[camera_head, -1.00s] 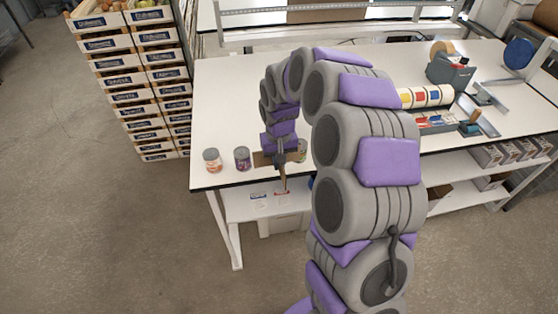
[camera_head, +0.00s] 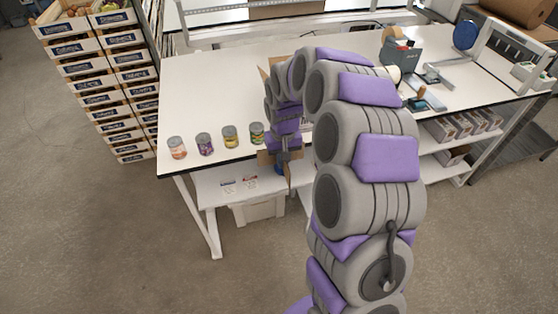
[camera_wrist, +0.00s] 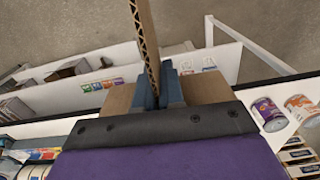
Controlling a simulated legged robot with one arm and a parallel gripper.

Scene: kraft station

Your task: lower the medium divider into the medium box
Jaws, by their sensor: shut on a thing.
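My gripper (camera_head: 284,153) is in front of the table's front edge, to the right of the row of cans. It is shut on the tan cardboard divider (camera_head: 264,157), whose parts show to both sides of the gripper and hang below it. In the wrist view the blue-grey fingers (camera_wrist: 160,88) pinch a corrugated strip of the divider (camera_wrist: 144,30) seen edge-on; wider cardboard shows on both sides. Tan cardboard (camera_head: 265,74) stands on the table behind my arm, perhaps the medium box; my arm hides most of it, so its opening is not visible.
Several cans (camera_head: 205,144) stand in a row along the front edge of the white table (camera_head: 200,95). A lower shelf (camera_head: 215,186) and a pale bin (camera_head: 258,210) are below. Stacked crates (camera_head: 110,75) stand at left. A tape dispenser (camera_head: 402,58) is at the back right.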

